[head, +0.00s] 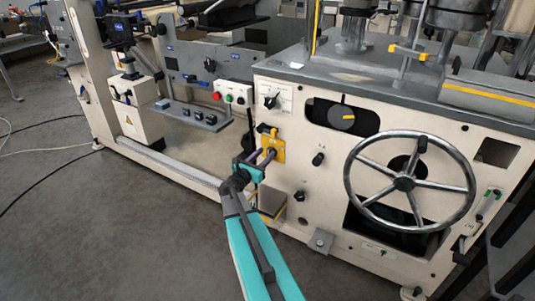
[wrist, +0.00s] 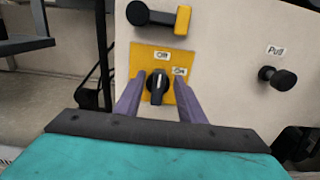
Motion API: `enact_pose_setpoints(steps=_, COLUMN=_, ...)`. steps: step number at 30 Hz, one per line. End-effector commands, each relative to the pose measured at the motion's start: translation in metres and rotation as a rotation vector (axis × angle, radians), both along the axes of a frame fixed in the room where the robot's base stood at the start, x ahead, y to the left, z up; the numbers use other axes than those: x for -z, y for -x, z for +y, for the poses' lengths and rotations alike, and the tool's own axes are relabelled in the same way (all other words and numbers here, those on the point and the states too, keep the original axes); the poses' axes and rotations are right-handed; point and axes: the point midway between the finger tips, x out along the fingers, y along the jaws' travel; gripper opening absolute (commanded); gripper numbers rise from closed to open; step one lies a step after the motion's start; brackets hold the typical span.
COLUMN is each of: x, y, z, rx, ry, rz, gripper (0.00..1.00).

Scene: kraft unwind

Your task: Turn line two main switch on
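The main switch is a black rotary knob (wrist: 157,88) on a yellow plate (wrist: 145,62). Its white mark points up toward the "Off" label (wrist: 162,56); the "On" label (wrist: 180,71) is to the upper right. In the head view the yellow plate (head: 278,150) is on the cream machine front, partly hidden by my gripper (head: 268,156). In the wrist view my gripper (wrist: 160,99) is open, with one purple finger on each side of the knob and gaps between. I cannot tell whether the fingertips reach as far as the knob.
A black and yellow handle (wrist: 160,17) sits just above the plate. A black "Pull" knob (wrist: 278,77) is to the right. In the head view a large handwheel (head: 404,184) stands out at the right, and a button box (head: 232,94) is at the upper left.

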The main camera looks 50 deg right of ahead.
Motion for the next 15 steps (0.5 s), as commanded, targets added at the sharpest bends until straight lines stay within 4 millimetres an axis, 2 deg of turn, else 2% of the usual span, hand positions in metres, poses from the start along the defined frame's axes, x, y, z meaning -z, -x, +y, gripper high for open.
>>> enact_pose_setpoints(steps=6, x=0.001, y=-0.006, z=-0.02, rx=0.0, ry=0.0, rz=0.0, gripper=0.36)
enact_pose_setpoints(steps=15, x=0.0, y=-0.007, z=-0.025, rx=-0.001, ry=0.0, rz=0.001, gripper=0.36)
